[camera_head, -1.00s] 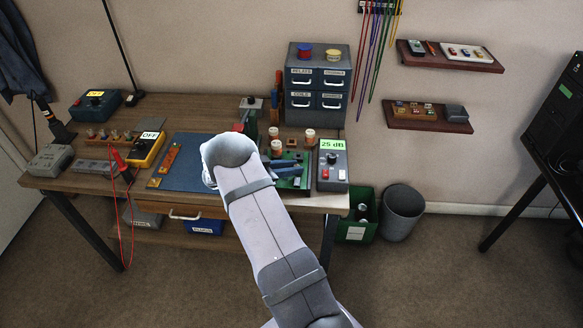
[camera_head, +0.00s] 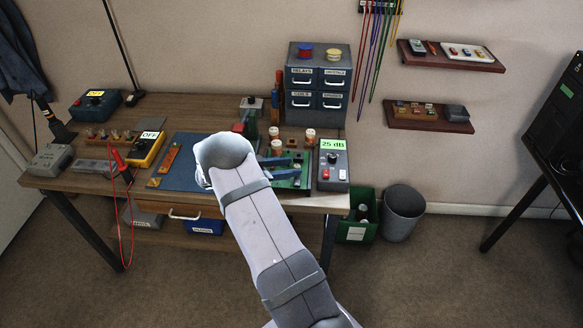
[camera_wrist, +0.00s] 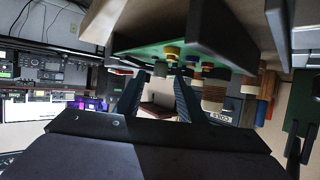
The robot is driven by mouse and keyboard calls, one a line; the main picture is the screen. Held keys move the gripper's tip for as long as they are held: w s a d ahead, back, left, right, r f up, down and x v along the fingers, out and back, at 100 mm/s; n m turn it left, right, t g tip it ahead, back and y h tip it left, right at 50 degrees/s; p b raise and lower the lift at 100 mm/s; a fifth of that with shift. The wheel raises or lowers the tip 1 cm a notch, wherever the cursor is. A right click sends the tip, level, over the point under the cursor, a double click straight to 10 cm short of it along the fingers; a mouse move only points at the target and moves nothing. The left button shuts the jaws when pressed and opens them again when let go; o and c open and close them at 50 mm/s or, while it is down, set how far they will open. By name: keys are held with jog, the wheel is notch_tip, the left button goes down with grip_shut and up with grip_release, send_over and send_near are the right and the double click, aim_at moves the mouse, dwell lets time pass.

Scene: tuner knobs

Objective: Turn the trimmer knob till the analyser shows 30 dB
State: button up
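The green circuit board (camera_head: 299,183) lies at the right front of the bench. In the wrist view, which is upside down, the board (camera_wrist: 150,51) carries several small knobs or parts, among them a yellow-topped one (camera_wrist: 173,53). I cannot tell which is the trimmer knob. The analyser (camera_head: 333,172), right of the board, reads 25 dB. My gripper (camera_head: 284,169) reaches over the board from the left. Its blue fingers stand apart in the wrist view (camera_wrist: 161,77), with nothing clearly held between them. My wrist hides part of the board's left side.
Cream-topped cylinders (camera_head: 309,135) stand behind the board, before a grey drawer cabinet (camera_head: 317,83). A blue mat (camera_head: 190,160) lies to the left. A yellow meter reading OFF (camera_head: 146,150) stands beyond it. The bench's front edge is close below the board.

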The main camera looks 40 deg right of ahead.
jog(key=shift+b+v, duration=0.5)
jog(key=shift+v, duration=2.25)
jog(key=shift+f+b, duration=0.1)
jog(key=shift+b, duration=0.4)
jog(key=shift+p+x, duration=1)
jog(key=shift+x, duration=2.65)
grip_shut()
